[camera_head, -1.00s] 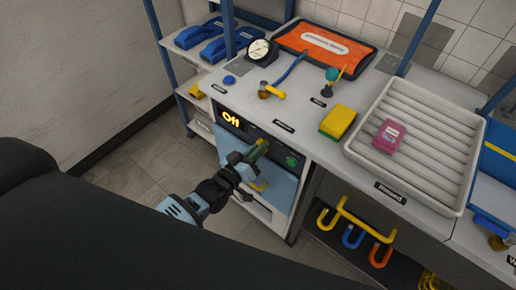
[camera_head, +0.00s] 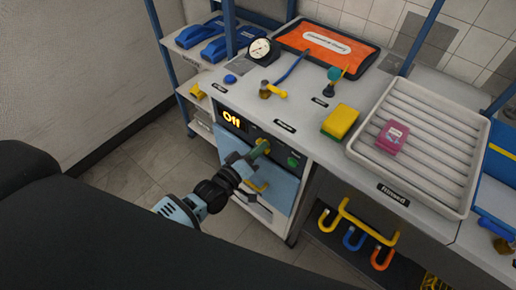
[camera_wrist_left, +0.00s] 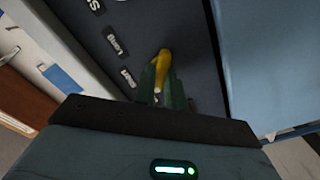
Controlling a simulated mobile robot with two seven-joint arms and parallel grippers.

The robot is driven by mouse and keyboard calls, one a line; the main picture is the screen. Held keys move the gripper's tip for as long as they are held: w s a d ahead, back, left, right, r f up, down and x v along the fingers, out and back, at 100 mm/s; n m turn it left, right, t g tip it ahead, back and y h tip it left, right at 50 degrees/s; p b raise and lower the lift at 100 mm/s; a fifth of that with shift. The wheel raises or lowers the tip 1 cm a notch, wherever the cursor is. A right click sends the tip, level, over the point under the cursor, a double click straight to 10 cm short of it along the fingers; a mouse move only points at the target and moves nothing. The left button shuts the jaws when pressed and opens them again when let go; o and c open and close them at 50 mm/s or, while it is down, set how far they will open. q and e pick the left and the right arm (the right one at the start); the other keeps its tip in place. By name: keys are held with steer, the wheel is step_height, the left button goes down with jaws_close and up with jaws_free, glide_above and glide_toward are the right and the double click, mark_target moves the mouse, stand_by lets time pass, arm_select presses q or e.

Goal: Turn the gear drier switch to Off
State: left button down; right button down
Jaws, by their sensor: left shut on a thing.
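The gear drier (camera_head: 270,180) is a cabinet under the bench with a dark control panel, a light blue door and a display (camera_head: 232,119) that reads "Off" in orange. Its yellow switch (camera_head: 266,144) sits on the panel between the display and a green button (camera_head: 293,162). My left gripper (camera_head: 258,151) reaches the panel from the front, with its green fingers shut on the switch. In the left wrist view the yellow switch (camera_wrist_left: 163,60) pokes out past the fingertips, with white dial labels to its left. The fingers hide part of the switch. My right gripper is not in view.
On the bench above are a pressure gauge (camera_head: 260,50), a yellow-handled valve (camera_head: 273,90), a yellow-green sponge (camera_head: 340,121) and a ribbed tray (camera_head: 430,178) holding a pink pack (camera_head: 392,137). The drier's yellow door handle (camera_head: 258,186) is just below my gripper.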

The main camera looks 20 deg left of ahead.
arm_select(q)
steer(key=c, duration=1.5)
jaws_free()
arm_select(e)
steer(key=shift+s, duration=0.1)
arm_select(q)
steer(key=shift+o, duration=0.2)
steer(key=v, duration=0.8)
